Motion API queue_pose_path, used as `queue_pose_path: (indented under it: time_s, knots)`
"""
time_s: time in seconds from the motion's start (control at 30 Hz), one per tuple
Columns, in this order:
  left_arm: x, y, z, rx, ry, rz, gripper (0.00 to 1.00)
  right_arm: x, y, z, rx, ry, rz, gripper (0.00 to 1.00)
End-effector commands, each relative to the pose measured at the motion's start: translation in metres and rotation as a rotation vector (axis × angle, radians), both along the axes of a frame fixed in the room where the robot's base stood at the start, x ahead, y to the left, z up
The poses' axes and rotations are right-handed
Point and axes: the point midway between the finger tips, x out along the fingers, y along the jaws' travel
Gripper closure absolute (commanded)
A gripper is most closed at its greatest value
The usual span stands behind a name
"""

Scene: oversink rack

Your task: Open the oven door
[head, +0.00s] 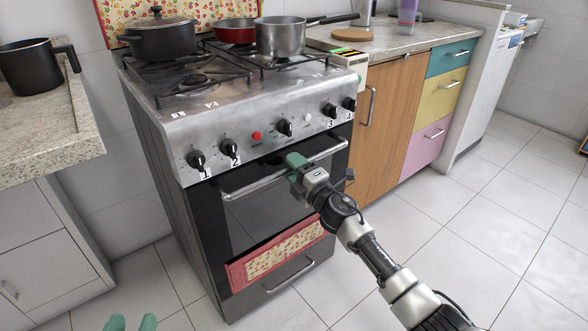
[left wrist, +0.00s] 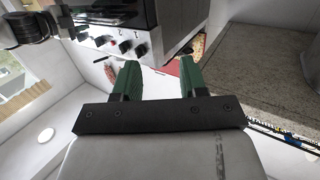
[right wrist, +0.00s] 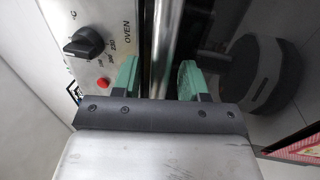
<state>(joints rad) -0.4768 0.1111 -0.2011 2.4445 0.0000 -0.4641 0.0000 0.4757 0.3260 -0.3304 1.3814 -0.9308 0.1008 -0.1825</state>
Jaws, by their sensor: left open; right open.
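The stove's oven door (head: 250,225) is dark glass and is shut. Its silver bar handle (head: 245,188) runs across the top of the door, below the knobs. My right gripper (head: 297,166) is at the middle of the handle. In the right wrist view the handle (right wrist: 166,40) passes between the green fingers of the right gripper (right wrist: 160,78), which are open with gaps at the bar. My left gripper (head: 131,323) shows only its green fingertips at the bottom edge, away from the door. In the left wrist view the left gripper (left wrist: 157,78) is open and empty.
Knobs (head: 284,127) line the panel above the handle. Pots (head: 280,38) stand on the hob. A counter (head: 40,140) is at left and a wooden cabinet (head: 385,110) at right. The tiled floor in front is clear.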

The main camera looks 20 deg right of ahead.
Motion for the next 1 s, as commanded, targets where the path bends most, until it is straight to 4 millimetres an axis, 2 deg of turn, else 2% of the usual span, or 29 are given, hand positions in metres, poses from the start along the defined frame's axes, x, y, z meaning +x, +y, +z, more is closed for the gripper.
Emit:
queue_pose_path:
  time_s: [0.23,0.53,0.87,1.0]
  knots:
    - [0.000,0.000,0.001,-0.001,-0.006,0.000,0.57,0.001,0.000,0.000,0.000,0.000,0.000,0.57]
    - [0.000,0.000,0.001,-0.001,-0.006,0.000,0.57,0.001,0.000,0.000,0.000,0.000,0.000,1.00]
    - [0.000,0.000,0.001,-0.004,-0.013,-0.001,0.57,0.000,-0.001,-0.001,0.000,0.000,0.000,1.00]
    - [0.003,-0.003,0.011,-0.026,-0.101,-0.006,0.57,0.000,-0.003,-0.003,0.002,-0.006,-0.001,1.00]
